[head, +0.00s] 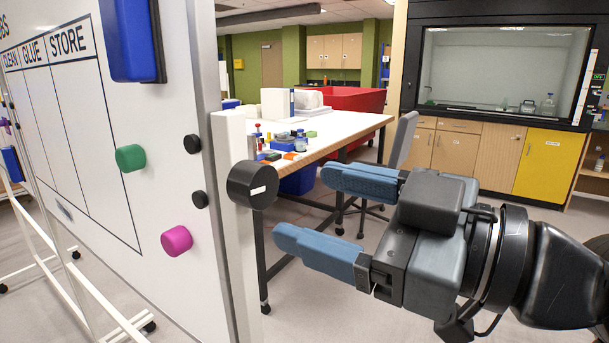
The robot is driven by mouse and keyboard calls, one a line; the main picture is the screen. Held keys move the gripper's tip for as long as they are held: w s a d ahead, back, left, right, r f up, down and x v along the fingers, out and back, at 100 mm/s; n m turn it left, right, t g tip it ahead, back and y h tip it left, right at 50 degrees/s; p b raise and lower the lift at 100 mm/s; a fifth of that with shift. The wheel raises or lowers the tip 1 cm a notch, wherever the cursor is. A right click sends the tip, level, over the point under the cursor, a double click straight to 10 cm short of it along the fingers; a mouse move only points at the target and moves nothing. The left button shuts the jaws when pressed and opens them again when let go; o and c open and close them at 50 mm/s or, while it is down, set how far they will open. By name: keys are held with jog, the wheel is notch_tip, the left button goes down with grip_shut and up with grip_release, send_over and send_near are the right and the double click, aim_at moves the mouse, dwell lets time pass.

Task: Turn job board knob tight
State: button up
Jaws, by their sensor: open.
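The job board (100,200) is a white panel on the left with columns headed CLEAN, GLUE and STORE. Its knob (246,187) is a round black disc with a short white bar mark, slightly tilted from level. The knob sits on the white upright (232,240) at the board's right edge. My gripper (297,210) is to the right of the knob, with its two blue-padded fingers pointing left toward it. The jaws are open and empty. They look apart from the knob, but the exact gap in depth cannot be told.
Green (130,158) and magenta (176,241) magnets stick out from the board, with small black ones near its edge. A blue holder (131,40) hangs above. A white table (345,133) with bottles and a grey chair (402,140) stand behind my gripper. Floor shows below my gripper.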

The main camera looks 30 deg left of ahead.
aim_at(265, 189)
jog(key=shift+w+a+r+p, duration=0.1)
jog(key=shift+a+p, duration=0.15)
jog(key=shift+a, duration=1.05)
jog(key=shift+w+a+f+p, duration=0.1)
jog(key=shift+a+p, duration=0.15)
jog(key=shift+a, duration=1)
jog(key=shift+w+a+r+p, duration=0.1)
jog(key=shift+a+p, duration=0.15)
jog(key=shift+a, duration=1.05)
jog(key=shift+c, duration=0.3)
jog(key=c, duration=1)
jog(key=shift+m, duration=0.3)
jog(key=m+p, duration=0.2)
jog(key=m, duration=0.2)
jog(key=shift+r, duration=0.1)
jog(key=shift+m+p, duration=0.9)
jog(key=shift+m, duration=0.5)
